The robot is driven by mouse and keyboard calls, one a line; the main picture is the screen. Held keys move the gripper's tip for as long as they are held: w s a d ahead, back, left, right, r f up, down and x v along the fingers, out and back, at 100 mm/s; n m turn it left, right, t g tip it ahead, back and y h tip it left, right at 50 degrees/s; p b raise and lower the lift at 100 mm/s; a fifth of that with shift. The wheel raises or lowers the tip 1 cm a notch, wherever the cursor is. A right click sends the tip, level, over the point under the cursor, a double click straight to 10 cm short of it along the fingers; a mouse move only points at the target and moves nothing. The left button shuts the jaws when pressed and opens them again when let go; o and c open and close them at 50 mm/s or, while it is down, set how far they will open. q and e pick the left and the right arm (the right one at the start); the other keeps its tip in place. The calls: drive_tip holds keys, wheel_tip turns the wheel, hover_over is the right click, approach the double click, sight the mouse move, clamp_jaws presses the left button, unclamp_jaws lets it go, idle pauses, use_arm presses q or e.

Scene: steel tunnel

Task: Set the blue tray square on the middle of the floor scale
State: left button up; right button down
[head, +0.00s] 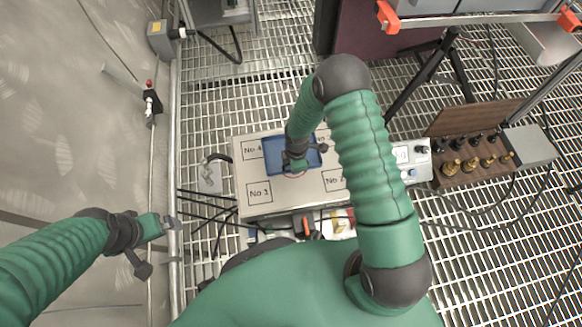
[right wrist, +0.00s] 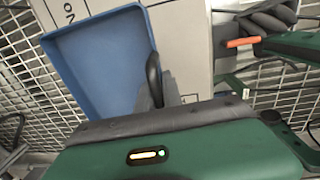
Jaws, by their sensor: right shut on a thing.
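The floor scale (head: 308,194) is a pale plate with numbered corner squares. The blue tray (head: 274,157) is over its far middle part, between the No.4 square and my right forearm; the tray also shows in the right wrist view (right wrist: 98,65). I cannot tell whether it touches the plate or hangs just above it. My right gripper (head: 293,169) is shut on the tray's near side; in the wrist view a dark finger (right wrist: 154,82) overlaps the tray's wall. My left gripper (head: 172,222) is empty, left of the scale; its finger gap is too small to judge.
A grey control box (head: 411,162) adjoins the scale's right side. A wooden rack (head: 468,160) with brass weights stands farther right. Dark bars and a hooked handle (head: 215,160) lie at the scale's left. Small items (head: 325,226) sit at its near edge. The floor is open grating.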

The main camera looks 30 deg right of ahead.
drive_tip(key=f+b, duration=0.1)
drive_tip(key=f, duration=0.1)
drive_tip(key=f+b, duration=0.2)
drive_tip(key=f, duration=0.1)
drive_tip(key=d+f+b, duration=0.1)
drive_tip(key=f, duration=0.2)
drive_tip(key=shift+s, duration=0.1)
drive_tip(key=shift+a+f+b, duration=0.1)
drive_tip(key=shift+f+b, duration=0.2)
drive_tip(key=shift+r, duration=0.2)
drive_tip(key=c, duration=1.5)
unclamp_jaws()
